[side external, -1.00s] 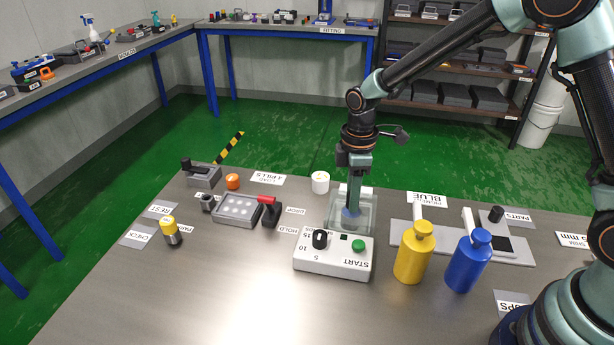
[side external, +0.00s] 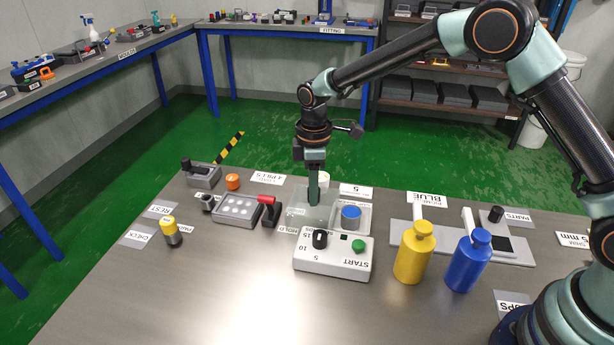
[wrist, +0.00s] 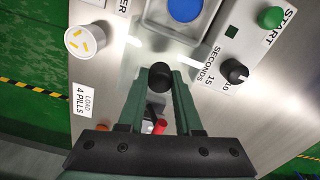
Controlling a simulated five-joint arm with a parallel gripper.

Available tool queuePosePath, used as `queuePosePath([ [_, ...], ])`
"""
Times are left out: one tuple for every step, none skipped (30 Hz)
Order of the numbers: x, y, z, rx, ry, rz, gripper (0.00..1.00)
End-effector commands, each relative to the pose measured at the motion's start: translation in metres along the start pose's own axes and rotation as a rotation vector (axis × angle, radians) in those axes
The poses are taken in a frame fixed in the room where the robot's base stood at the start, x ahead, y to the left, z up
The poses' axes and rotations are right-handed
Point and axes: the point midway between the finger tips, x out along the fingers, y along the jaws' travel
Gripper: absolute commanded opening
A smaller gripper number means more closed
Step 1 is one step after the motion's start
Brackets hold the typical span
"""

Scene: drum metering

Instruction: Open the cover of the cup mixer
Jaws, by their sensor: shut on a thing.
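The cup mixer (side external: 325,263) is a white box with a green START button and a black dial, its clear-walled bay behind it. A blue-topped cup (side external: 351,213) stands uncovered in the bay; its blue top also shows in the wrist view (wrist: 184,8). The clear cover (side external: 297,216) is swung over to the left of the bay and is hard to make out. My gripper (side external: 314,202) is at the cover, left of the cup. In the wrist view its fingers (wrist: 160,85) are shut on the cover's round black knob (wrist: 160,74).
A red-handled tool (side external: 269,209) and a grey tray of pale round wells (side external: 238,208) stand to the left. A white round pot (wrist: 86,42) is behind the cover. Yellow (side external: 412,255) and blue (side external: 469,262) bottles stand to the right. The front table is clear.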

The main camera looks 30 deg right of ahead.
Motion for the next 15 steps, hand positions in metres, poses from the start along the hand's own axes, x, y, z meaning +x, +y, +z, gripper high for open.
queuePosePath([
  [-0.001, 0.002, -0.008, -0.002, 0.003, 0.003, 0.0],
  [-0.001, 0.003, -0.011, -0.001, 0.003, 0.003, 0.0],
  [-0.001, 0.004, -0.015, -0.001, 0.004, 0.004, 0.0],
  [-0.001, 0.005, -0.017, -0.001, 0.004, 0.004, 0.0],
  [-0.001, 0.005, -0.019, -0.001, 0.004, 0.004, 0.0],
  [-0.001, 0.005, -0.021, -0.001, 0.003, 0.003, 0.0],
  [-0.001, 0.006, -0.022, -0.001, 0.004, 0.004, 0.0],
  [-0.001, 0.006, -0.023, -0.001, 0.004, 0.004, 0.0],
  [-0.002, 0.006, -0.024, -0.001, 0.005, 0.005, 0.0],
  [-0.002, 0.006, -0.024, -0.001, 0.005, 0.005, 0.0],
  [-0.002, 0.006, -0.024, -0.001, 0.005, 0.005, 0.0],
  [-0.002, 0.006, -0.024, 0.0, 0.005, 0.005, 0.0],
  [-0.002, 0.006, -0.024, 0.0, 0.005, 0.005, 0.0],
  [-0.002, 0.006, -0.024, 0.0, 0.005, 0.005, 0.0],
  [-0.002, 0.006, -0.024, 0.0, 0.005, 0.005, 0.0],
])
